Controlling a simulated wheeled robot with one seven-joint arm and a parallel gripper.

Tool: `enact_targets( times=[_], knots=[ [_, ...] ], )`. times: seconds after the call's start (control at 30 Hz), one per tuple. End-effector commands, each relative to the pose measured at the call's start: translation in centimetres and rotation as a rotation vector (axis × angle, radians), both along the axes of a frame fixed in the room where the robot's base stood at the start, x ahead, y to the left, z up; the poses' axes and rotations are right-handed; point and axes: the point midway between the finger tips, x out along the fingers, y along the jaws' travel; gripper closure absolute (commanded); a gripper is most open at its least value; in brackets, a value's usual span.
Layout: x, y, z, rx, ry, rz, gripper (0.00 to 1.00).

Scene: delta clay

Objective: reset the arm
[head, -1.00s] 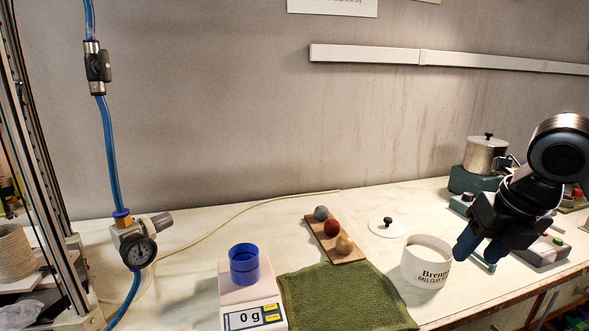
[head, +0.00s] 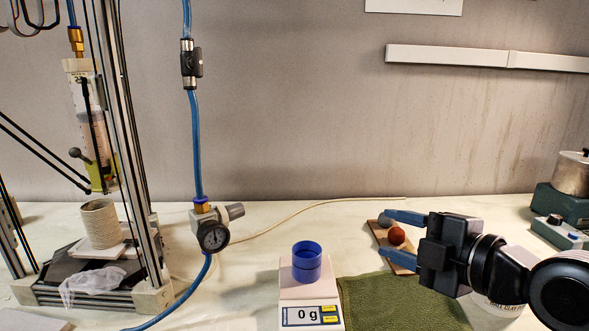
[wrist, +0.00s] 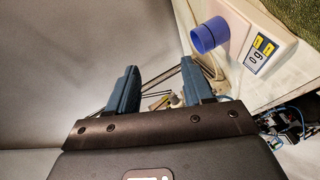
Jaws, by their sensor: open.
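My gripper (head: 393,237) is at the right of the head view, its two blue fingers spread apart and pointing left. Nothing is between them. In that view it overlaps the wooden board (head: 381,240) and the green cloth. In the wrist view the open fingers (wrist: 158,88) point toward the blurred printer area, with nothing held. My black arm comes in from the right edge and hides most of the white tub (head: 497,306).
A scale (head: 301,288) reading 0 g carries a blue cup (head: 307,262). A green cloth (head: 400,303) lies beside it. A clay printer frame (head: 130,150) and a pressure gauge (head: 214,236) stand left. A metal pot (head: 572,173) is far right.

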Motion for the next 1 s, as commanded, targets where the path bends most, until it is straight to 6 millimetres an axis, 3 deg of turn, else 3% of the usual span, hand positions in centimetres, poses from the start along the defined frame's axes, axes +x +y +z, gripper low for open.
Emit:
enact_targets(
  times=[0.03, 0.2, 0.47, 0.77, 1.0],
  knots=[
    [-0.5, 1.0, -0.4, 0.095, 0.01, -0.028, 0.49],
    [-2.2, 2.5, -1.8, 0.394, 0.052, -0.154, 0.49],
    [-7.0, 3.1, -6.3, 0.775, 0.147, -0.356, 0.49],
    [-15.9, 2.4, -12.7, 1.072, 0.251, -0.591, 0.49],
    [-25.1, 0.6, -16.4, 1.193, 0.303, -0.744, 0.49]
  ],
)
